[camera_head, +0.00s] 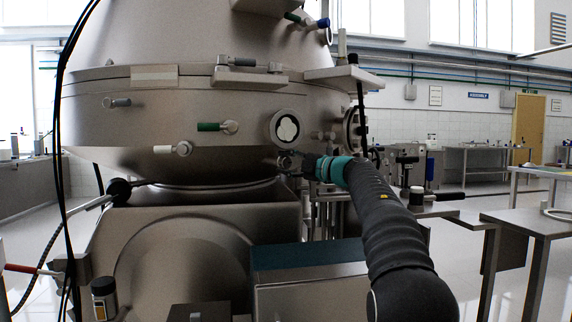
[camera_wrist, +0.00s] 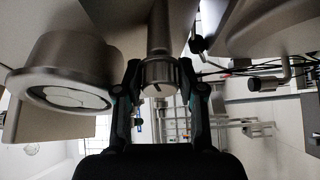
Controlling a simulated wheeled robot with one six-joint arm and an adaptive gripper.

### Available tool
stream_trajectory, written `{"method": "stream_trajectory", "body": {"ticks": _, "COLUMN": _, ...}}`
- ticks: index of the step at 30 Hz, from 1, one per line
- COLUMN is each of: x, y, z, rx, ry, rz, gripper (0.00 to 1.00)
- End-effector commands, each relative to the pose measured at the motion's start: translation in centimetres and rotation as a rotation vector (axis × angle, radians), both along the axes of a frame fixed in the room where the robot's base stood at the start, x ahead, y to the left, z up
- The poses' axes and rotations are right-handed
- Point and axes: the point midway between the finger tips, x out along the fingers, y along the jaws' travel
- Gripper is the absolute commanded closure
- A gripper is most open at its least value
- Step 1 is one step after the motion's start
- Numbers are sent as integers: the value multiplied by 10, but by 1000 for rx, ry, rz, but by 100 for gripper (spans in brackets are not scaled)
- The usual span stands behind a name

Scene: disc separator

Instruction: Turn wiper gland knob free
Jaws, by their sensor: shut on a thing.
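The wiper gland knob (camera_wrist: 160,78), a ribbed metal cap on a metal stem, is in the middle of the wrist view. My gripper (camera_wrist: 160,68) has one dark finger on each side of it and is shut on it. In the head view my gripper (camera_head: 297,160) is at the lower side of the big steel separator vessel (camera_head: 190,105), below a round sight glass (camera_head: 286,128). The knob is small there and partly hidden by the fingers. I cannot tell how far the knob is turned.
The sight glass (camera_wrist: 65,85) stands out close to the left finger in the wrist view. A green-handled valve (camera_head: 212,127) and a pale-tipped fitting (camera_head: 175,149) stick out of the vessel to the left. Steel tables (camera_head: 525,220) stand at right.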

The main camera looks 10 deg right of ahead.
Motion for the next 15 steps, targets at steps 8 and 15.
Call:
{"method": "stream_trajectory", "body": {"ticks": 8, "x": 0, "y": 0, "z": -1, "rx": 0, "ry": 1, "rz": 0, "gripper": 35}}
{"method": "stream_trajectory", "body": {"ticks": 15, "x": 0, "y": 0, "z": 2, "rx": 1, "ry": -1, "rz": -1, "gripper": 35}}
